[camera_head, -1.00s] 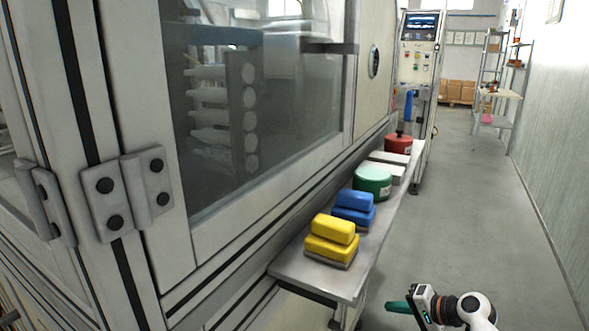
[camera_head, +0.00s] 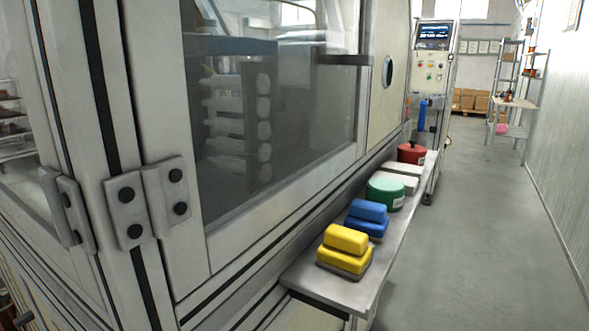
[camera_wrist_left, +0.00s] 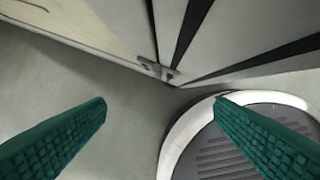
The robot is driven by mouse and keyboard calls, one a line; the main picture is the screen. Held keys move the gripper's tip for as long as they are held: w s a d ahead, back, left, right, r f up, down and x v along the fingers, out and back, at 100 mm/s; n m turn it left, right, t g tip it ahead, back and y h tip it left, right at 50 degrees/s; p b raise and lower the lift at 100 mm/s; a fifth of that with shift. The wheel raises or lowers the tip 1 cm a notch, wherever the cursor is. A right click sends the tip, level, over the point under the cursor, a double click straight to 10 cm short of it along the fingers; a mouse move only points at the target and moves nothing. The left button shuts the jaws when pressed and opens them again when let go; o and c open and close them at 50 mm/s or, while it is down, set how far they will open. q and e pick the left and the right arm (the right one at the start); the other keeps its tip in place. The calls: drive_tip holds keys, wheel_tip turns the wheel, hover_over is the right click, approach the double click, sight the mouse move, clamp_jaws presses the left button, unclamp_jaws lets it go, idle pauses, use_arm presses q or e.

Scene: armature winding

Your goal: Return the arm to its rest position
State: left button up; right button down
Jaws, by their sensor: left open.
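My left gripper (camera_wrist_left: 160,103) shows in the left wrist view as two green ribbed fingers spread wide apart, with nothing between them. Beyond the fingers are the floor, the lower part of a light machine frame and a round dark grooved disc with a white rim, partly behind the right finger. No arm or gripper of mine shows in the head view now, so my right gripper is out of sight.
A machine cabinet (camera_head: 155,70) with a window fills the left. Its narrow shelf (camera_head: 335,292) bears yellow blocks (camera_head: 345,250), blue blocks (camera_head: 367,218), a green round container (camera_head: 385,194) and a red one (camera_head: 411,153). A control panel (camera_head: 431,65) stands behind. The aisle floor (camera_head: 480,240) is clear.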

use_arm(q)
drive_tip(key=s+a+f+g+p, duration=0.1)
drive_tip(key=s+f+p, duration=0.3)
drive_tip(key=s+p, duration=0.5)
drive_tip(key=s+a+f+g+p, duration=0.1)
drive_tip(key=s+a+f+p, duration=0.1)
drive_tip(key=s+f+p, duration=0.3)
drive_tip(key=s+p, duration=0.4)
drive_tip(key=s, duration=0.1)
drive_tip(key=shift+s+a, duration=0.15)
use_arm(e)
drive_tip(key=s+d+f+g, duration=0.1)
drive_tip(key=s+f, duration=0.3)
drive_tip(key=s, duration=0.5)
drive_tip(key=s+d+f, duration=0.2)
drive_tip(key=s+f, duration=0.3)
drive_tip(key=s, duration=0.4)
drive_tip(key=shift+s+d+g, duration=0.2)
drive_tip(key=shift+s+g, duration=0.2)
